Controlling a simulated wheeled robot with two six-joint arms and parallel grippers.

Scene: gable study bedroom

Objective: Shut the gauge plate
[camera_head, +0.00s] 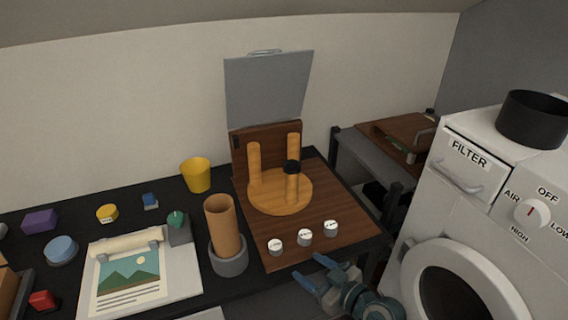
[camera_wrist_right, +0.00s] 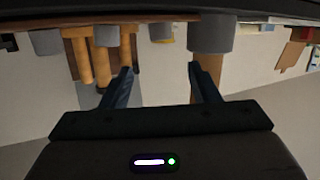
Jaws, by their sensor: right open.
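The gauge plate, which I take to be the grey flat panel (camera_head: 268,88) with a small handle (camera_head: 264,52) on its top edge, stands raised and nearly upright at the back of a wooden board (camera_head: 345,215). On the board is a round wooden disc (camera_head: 262,203) with three wooden posts, one with a black top. My right gripper (camera_head: 318,272) is open and empty, near the board's front edge and below the three small labelled knobs (camera_head: 304,237). Its open fingers (camera_wrist_right: 160,82) show in the right wrist view with nothing between them. My left gripper is not in view.
Left of the board stand a brown tube in a grey base (camera_head: 229,262), a yellow cup (camera_head: 195,174) and a picture sheet (camera_head: 145,285). A white washer (camera_head: 415,245) is at the right. Space above the board's front is clear.

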